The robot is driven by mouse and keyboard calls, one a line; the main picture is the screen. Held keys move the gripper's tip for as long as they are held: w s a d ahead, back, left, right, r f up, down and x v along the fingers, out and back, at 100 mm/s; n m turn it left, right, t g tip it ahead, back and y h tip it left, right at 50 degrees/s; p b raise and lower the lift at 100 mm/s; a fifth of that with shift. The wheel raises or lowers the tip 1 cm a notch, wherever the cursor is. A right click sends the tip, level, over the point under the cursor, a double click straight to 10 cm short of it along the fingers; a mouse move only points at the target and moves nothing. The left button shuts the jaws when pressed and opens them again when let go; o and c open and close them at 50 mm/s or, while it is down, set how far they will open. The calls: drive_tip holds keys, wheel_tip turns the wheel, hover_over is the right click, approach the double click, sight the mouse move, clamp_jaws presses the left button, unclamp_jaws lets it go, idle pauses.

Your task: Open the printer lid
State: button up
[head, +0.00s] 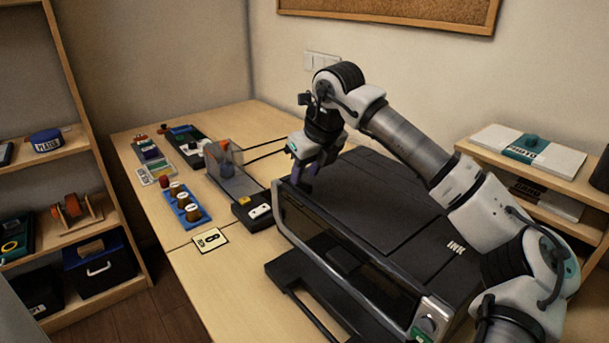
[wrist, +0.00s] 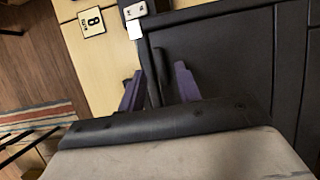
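The black printer (head: 330,235) stands on the table, with a smoky window along its front. Its dark lid (head: 400,200) lies flat and closed on top, marked INK. My gripper (head: 303,178) points down at the lid's left end, close to the front edge. In the wrist view my gripper (wrist: 159,68) has its two purple fingers apart. A slim dark bar on the printer (wrist: 155,62) shows between them. I cannot tell whether the fingers touch it. The lid also shows in the wrist view (wrist: 225,60).
A black and yellow switch box (head: 251,212) and a number 8 card (head: 210,240) lie left of the printer. A clear bin (head: 235,180) and a blue tray of knobs (head: 186,208) stand farther left. A shelf with a white box (head: 560,158) is at right.

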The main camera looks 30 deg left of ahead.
drive_tip(key=shift+x, duration=1.05)
clamp_jaws()
